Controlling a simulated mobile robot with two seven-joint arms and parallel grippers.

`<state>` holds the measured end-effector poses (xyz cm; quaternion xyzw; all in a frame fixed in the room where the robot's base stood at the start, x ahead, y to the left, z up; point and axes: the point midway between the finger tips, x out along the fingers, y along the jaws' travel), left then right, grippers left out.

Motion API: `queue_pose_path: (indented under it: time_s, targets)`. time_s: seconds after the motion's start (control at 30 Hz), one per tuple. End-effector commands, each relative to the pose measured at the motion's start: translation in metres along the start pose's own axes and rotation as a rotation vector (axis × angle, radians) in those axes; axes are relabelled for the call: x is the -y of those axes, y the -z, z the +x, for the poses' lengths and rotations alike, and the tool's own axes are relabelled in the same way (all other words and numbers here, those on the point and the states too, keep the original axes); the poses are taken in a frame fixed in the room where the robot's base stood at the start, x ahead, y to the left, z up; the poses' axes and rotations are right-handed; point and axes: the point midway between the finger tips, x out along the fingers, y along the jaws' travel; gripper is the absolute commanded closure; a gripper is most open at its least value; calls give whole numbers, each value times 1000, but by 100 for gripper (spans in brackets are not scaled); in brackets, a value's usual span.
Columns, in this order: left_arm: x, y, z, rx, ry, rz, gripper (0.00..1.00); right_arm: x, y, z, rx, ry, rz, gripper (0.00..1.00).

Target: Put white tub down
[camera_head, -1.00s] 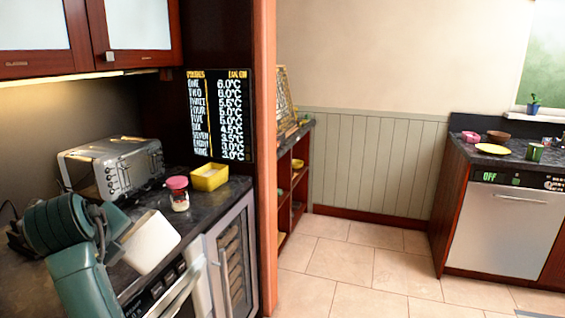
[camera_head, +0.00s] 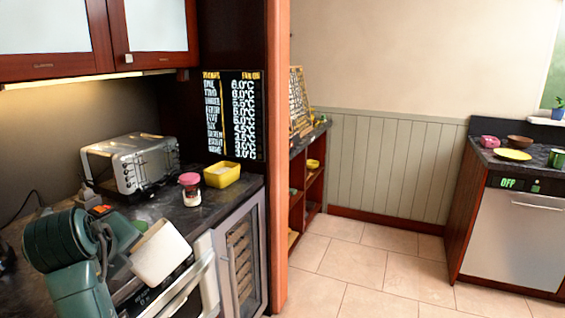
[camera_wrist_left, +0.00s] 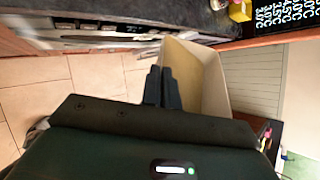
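The white tub (camera_head: 160,254) is tilted, in front of the counter's edge in the head view. My left gripper (camera_head: 122,260) is at its left side. In the left wrist view the two dark fingers (camera_wrist_left: 162,88) are close together on one wall of the tub (camera_wrist_left: 207,80), and its pale inside shows empty. The tub seems held in the air; I see tiled floor beside it in the wrist view. My right gripper is in neither view.
A steel toaster (camera_head: 130,163), a pink-lidded jar (camera_head: 190,188) and a yellow container (camera_head: 222,174) stand on the dark counter (camera_head: 245,190). An oven front with a handle (camera_head: 175,285) lies below the tub. A stretch of counter in front of the toaster is clear.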

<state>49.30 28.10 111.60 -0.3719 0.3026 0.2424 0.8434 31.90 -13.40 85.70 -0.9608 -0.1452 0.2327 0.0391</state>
Motion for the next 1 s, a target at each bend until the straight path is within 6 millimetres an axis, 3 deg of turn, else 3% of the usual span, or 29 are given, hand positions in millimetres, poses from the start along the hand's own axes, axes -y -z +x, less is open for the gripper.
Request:
queue_pose_path:
  time_s: [0.33,0.47,0.57,0.8,1.0]
  targets:
    - [1,-1,-24,4,-1,-4,100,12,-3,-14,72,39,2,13]
    - [16,6,-26,-5,19,9,100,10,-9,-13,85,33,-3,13]
    - [44,22,-31,-26,53,35,100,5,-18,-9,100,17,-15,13]
    - [119,88,-51,-90,127,121,100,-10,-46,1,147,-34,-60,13]
    - [145,130,-62,-117,139,169,100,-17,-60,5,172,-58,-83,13]
